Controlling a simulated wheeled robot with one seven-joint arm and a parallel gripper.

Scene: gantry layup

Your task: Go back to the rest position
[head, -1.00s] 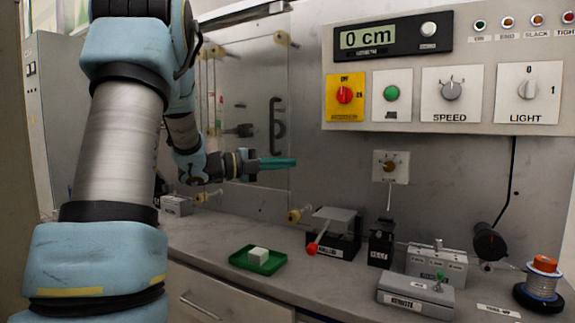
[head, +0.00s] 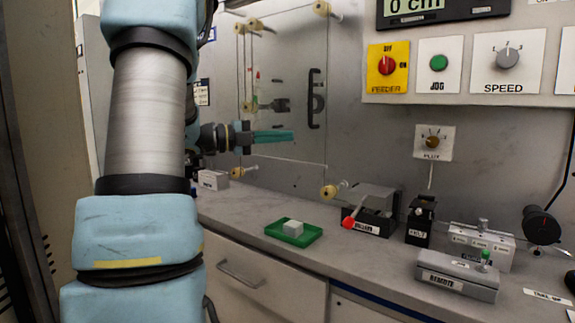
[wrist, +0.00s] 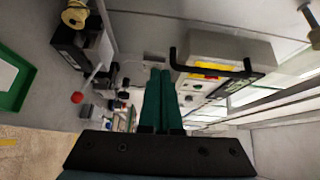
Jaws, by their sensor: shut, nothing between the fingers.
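My gripper (head: 291,135) has teal fingers that are closed together with nothing between them. In the head view it is held level above the counter, in front of the clear panel with the black handle. The wrist view also shows the fingers (wrist: 160,88) side by side, pressed together. My arm comes down the left of the head view. No rest position is marked in either view.
On the counter (head: 240,207) are a green tray (head: 273,232) with a pale block (head: 293,227), a box with a red-knobbed lever (head: 372,208) and a grey remote box (head: 455,275). A black handle (head: 315,98) sticks out from the clear panel. Control switches line the wall.

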